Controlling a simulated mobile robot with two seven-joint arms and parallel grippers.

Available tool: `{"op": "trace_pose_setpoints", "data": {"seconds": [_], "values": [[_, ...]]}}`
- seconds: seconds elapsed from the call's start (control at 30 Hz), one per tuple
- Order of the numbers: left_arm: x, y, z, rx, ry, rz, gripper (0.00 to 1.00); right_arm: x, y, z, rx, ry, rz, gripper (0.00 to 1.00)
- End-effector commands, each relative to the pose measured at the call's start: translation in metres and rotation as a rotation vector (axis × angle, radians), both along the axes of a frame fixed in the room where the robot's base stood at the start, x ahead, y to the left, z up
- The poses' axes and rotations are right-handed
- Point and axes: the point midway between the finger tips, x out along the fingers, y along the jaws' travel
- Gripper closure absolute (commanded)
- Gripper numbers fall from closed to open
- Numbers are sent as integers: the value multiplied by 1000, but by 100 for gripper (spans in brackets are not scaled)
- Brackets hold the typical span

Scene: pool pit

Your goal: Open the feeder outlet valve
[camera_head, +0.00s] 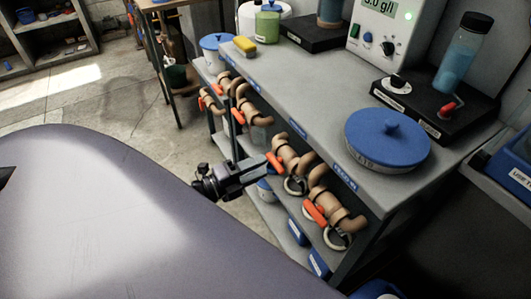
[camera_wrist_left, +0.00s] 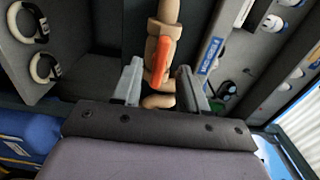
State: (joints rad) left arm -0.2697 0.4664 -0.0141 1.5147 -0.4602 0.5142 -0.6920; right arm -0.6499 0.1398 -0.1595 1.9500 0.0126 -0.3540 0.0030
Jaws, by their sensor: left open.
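Several tan pipe valves with orange lever handles run along the front edge of the grey bench. My left gripper (camera_head: 240,174) is beside the row, close to one orange handle (camera_head: 275,163). In the left wrist view, an orange handle (camera_wrist_left: 159,58) on a tan valve body (camera_wrist_left: 165,28) shows between the two fingers of my open left gripper (camera_wrist_left: 159,77). The handle lies nearly along the pipe, slightly slanted. I cannot tell whether the fingers touch it. Another orange handle (camera_head: 315,212) is nearer the bench's right end. Blue labels are too small to read surely. My right gripper is not in view.
The grey bench top (camera_head: 300,95) carries a blue-lidded tub (camera_head: 388,137), a blue bottle (camera_head: 463,55), a meter (camera_head: 385,25) and a yellow sponge (camera_head: 244,46). A lower shelf (camera_head: 268,212) lies under the valves. Open concrete floor (camera_head: 110,100) is at the left.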

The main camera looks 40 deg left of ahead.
Motion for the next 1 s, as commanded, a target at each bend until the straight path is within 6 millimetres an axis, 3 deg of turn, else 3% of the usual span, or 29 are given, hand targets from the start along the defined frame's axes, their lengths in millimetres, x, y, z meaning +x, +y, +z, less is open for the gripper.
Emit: {"op": "trace_pose_setpoints", "data": {"seconds": [0.3,1.0], "values": [[-31,13,0,0,0,-1,57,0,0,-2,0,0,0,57],[-34,12,0,-16,10,7,57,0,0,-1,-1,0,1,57]]}}
